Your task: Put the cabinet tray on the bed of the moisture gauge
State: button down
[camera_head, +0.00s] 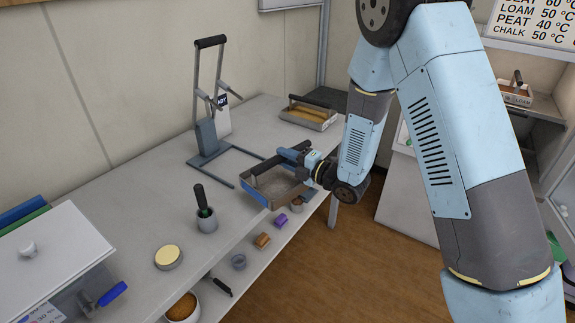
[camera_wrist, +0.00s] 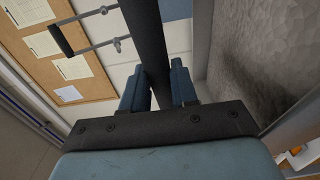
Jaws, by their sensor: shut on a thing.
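My gripper (camera_head: 291,154) is shut on the dark handle bar of a metal tray (camera_head: 262,196). In the wrist view, the bar runs between my gripper's blue fingers (camera_wrist: 160,84), and the tray's grey, rough inside (camera_wrist: 258,55) shows at right. The tray hangs roughly level near the table's right edge; a gap beneath it is hard to judge. A grey device (camera_head: 206,138) with a tall lever frame and flat base rails stands behind and left of the tray; it may be the moisture gauge. Its lever handle also shows in the wrist view (camera_wrist: 62,41).
Another handled tray (camera_head: 307,115) with brown contents sits at the table's back. A grey cup with a black-handled tool (camera_head: 206,220), a round yellow-topped tin (camera_head: 168,257) and a white lidded box (camera_head: 45,262) stand nearer. A LOAM tray (camera_head: 515,97) sits on the right shelf.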

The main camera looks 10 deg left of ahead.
aim_at(286, 175)
jog(key=shift+w+a+f, duration=0.2)
jog(key=shift+w+f, duration=0.45)
jog(key=shift+f, duration=1.6)
jog(key=c, duration=0.8)
grip_release()
jog(key=shift+c, duration=0.2)
